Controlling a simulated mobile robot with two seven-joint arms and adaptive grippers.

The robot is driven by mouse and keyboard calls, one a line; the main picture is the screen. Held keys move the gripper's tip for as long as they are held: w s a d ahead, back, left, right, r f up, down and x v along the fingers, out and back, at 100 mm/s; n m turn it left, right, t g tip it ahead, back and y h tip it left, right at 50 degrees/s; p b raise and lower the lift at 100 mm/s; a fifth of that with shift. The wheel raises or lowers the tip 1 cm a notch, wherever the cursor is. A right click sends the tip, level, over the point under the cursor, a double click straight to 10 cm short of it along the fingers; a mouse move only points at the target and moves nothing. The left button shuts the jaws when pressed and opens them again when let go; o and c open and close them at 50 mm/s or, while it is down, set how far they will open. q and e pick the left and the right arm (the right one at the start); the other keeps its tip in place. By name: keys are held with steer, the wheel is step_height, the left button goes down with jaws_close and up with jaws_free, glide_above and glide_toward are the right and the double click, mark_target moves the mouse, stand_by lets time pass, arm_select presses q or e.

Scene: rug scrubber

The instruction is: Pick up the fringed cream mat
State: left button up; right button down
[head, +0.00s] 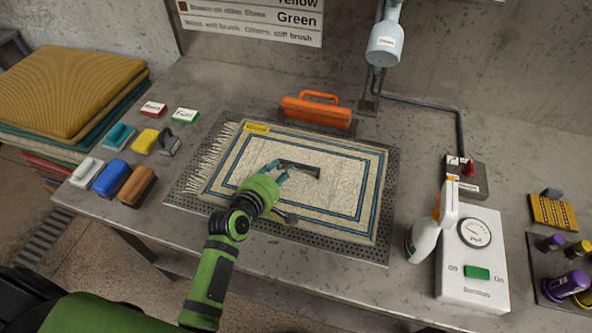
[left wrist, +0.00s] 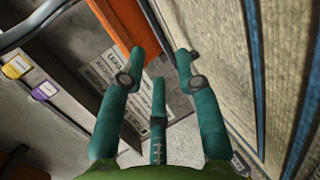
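The cream mat (head: 330,150) lies flat on a dark perforated tray (head: 385,205). It has blue border stripes, a white fringe on its left end and a yellow tag at its back left corner. My left gripper (head: 277,172) reaches in from the front and is over the middle of the mat. In the left wrist view its teal fingers (left wrist: 159,70) are spread, with nothing seen between them. The striped mat (left wrist: 235,60) fills the right of that view. A dark shape beside the fingers is unclear. My right gripper is not in view.
An orange-handled tool (head: 317,112) stands behind the mat. Several brushes and blocks, including an orange one (head: 138,186), lie left. A spray bottle (head: 424,238) and a white gauge box (head: 473,262) stand right. Folded mustard fabric (head: 70,90) is stacked far left.

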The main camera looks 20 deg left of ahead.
mark_target(285, 164)
arm_select(q)
steer(key=x, duration=0.3)
steer(key=shift+a, duration=0.2)
steer(key=shift+w+f, duration=0.3)
steer(key=shift+w, duration=0.25)
steer(key=shift+d, duration=0.1)
steer(key=shift+c, duration=0.4)
jaws_close()
steer(key=shift+r, duration=0.15)
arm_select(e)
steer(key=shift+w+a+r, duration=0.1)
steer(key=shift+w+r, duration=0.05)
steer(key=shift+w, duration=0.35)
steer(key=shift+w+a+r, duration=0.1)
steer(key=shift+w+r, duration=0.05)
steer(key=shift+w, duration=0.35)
